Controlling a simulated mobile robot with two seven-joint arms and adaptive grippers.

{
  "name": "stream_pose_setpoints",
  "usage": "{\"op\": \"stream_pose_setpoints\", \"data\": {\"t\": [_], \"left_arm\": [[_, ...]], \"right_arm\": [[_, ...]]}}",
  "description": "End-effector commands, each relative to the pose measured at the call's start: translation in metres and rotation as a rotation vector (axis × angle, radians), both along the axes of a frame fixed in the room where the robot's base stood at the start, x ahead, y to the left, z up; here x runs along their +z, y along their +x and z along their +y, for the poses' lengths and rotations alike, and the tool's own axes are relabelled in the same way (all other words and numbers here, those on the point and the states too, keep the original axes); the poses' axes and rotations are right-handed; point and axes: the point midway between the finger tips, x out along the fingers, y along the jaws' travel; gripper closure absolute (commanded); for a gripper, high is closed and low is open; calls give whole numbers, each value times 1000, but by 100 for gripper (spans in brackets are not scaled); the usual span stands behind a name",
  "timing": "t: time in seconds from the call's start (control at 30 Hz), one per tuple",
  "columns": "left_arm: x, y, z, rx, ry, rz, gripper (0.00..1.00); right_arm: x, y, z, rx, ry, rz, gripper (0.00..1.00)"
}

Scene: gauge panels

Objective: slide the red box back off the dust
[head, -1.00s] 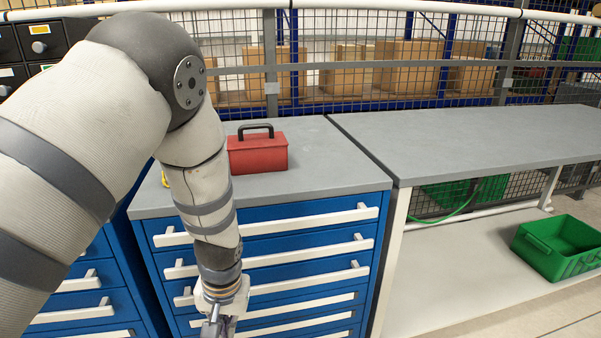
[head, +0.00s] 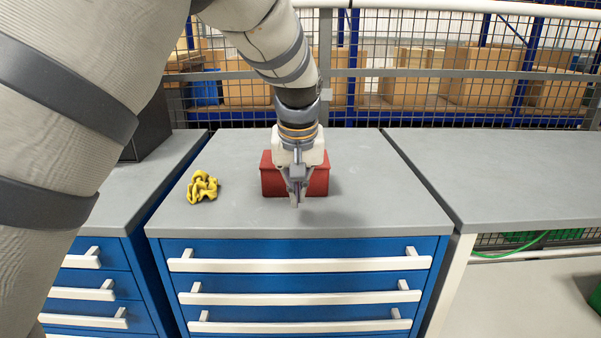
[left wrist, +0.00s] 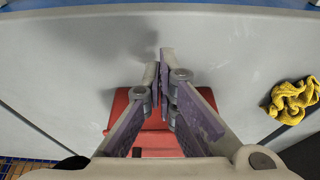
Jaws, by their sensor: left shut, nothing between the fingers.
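The red box (head: 268,180) sits on the grey top of the blue drawer cabinet, behind my left gripper in the head view. Its middle and handle are hidden there by the gripper. My left gripper (head: 296,199) points down in front of the box, shut and empty. In the left wrist view the closed fingers (left wrist: 160,88) reach past the red box (left wrist: 150,135), which shows behind and below them. I cannot tell whether the fingers touch it. Faint pale marks show on the cabinet top (head: 236,212); I cannot make out a clear dust patch. My right gripper is not in view.
A crumpled yellow cloth (head: 202,187) lies left of the box; it also shows in the left wrist view (left wrist: 292,101). A grey bench (head: 500,175) stands to the right across a narrow gap. A mesh fence (head: 400,95) runs behind.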

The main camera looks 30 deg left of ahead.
Motion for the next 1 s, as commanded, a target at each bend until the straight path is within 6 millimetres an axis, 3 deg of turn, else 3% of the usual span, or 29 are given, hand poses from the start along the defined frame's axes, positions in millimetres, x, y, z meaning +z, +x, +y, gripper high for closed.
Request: {"op": "stream_pose_setpoints", "data": {"t": [0.03, 0.13, 0.2, 0.4, 0.83, 1.0], "left_arm": [[-15, 2, 2, 0, -1, 11, 100], [-35, 7, 5, 0, -1, 10, 100], [-34, 21, 13, 1, 0, 6, 100], [-31, 38, 24, 2, -1, 4, 100], [-30, 44, 27, 0, -1, 3, 100], [-45, 76, 45, 1, -2, 18, 100]], "right_arm": [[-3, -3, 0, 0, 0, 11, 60], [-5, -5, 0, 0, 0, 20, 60], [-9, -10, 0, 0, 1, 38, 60], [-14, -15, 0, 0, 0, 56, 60], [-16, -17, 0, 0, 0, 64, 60], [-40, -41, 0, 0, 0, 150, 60]]}}
